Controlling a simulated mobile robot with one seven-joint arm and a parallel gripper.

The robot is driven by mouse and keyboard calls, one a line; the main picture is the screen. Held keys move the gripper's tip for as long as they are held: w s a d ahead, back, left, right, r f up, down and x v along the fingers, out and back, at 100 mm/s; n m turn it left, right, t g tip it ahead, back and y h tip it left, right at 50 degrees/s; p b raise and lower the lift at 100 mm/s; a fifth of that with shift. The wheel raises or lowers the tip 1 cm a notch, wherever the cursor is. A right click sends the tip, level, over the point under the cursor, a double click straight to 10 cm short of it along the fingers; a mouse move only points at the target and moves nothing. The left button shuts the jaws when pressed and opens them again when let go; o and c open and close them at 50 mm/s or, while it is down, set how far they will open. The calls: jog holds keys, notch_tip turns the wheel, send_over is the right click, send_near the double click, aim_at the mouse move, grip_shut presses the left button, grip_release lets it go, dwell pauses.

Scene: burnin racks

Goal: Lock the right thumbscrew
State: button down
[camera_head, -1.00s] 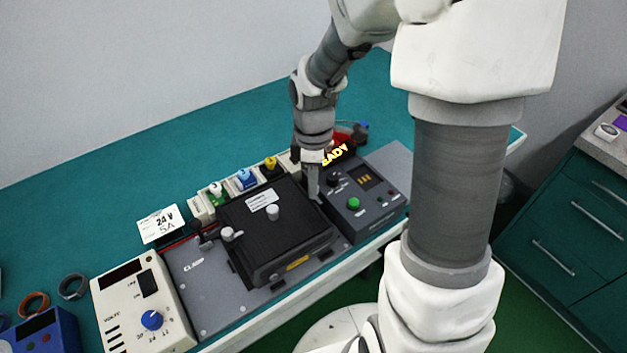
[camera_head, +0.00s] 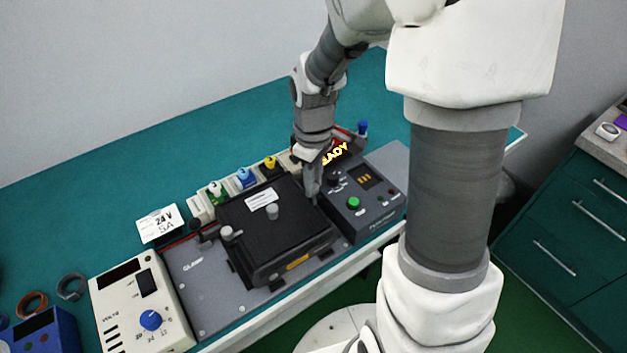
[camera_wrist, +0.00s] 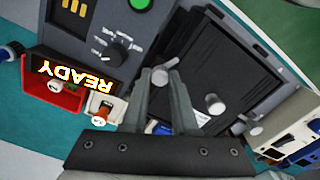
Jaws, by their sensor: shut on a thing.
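The black fixture lid (camera_head: 245,222) is closed flat on the grey plate, with a silver knob (camera_head: 272,212) at its middle and a silver left thumbscrew (camera_head: 228,233) at its left edge. My gripper (camera_head: 313,192) points down at the lid's right edge and hides most of the right thumbscrew in the head view. In the wrist view, the silver right thumbscrew (camera_wrist: 160,76) sits between my fingertips (camera_wrist: 161,72), which are shut on it. The middle knob (camera_wrist: 213,103) also shows there, apart from the fingers.
A grey control box (camera_head: 365,195) with a green button and a display stands close to the right of the gripper. A lit READY sign (camera_head: 335,153) and colored connectors (camera_head: 245,178) line the back. A cream power supply (camera_head: 143,305) stands at the left.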

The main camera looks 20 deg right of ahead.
jog(key=m, duration=1.2)
jog(key=shift+m, duration=0.4)
dwell(0.3)
jog(key=c, duration=0.7)
grip_release()
notch_tip(320, 180, up, 18)
jog(key=shift+f+p, duration=0.25)
jog(key=shift+p, duration=0.6)
